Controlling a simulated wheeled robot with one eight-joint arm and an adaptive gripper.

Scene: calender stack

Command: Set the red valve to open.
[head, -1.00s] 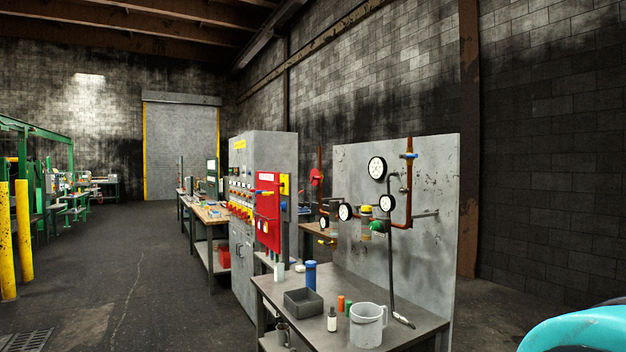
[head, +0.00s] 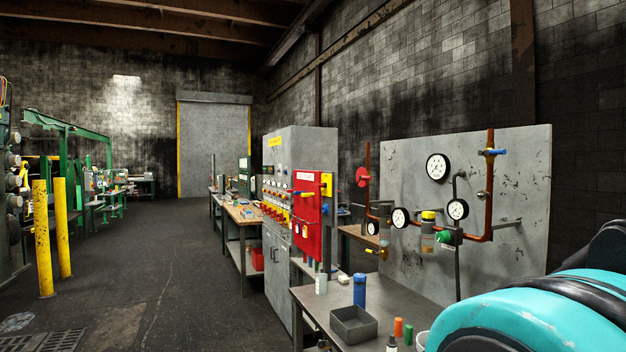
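The red valve (head: 362,177) is a small red handwheel on the copper pipe at the left end of the grey panel, above the bench. It is far off, and whether it is open or closed cannot be told. A blue valve handle (head: 494,152) sits at the top right of the same piping, and a green knob (head: 443,237) sits lower in the middle. A teal and black part of my arm fills the lower right corner. My gripper is not in view.
A metal bench (head: 312,299) below the panel holds a grey bin (head: 354,325), a blue bottle (head: 360,290) and small bottles. A grey cabinet (head: 283,264) with a red board (head: 308,215) stands left of it. Yellow posts (head: 43,240) stand at far left. The floor between is clear.

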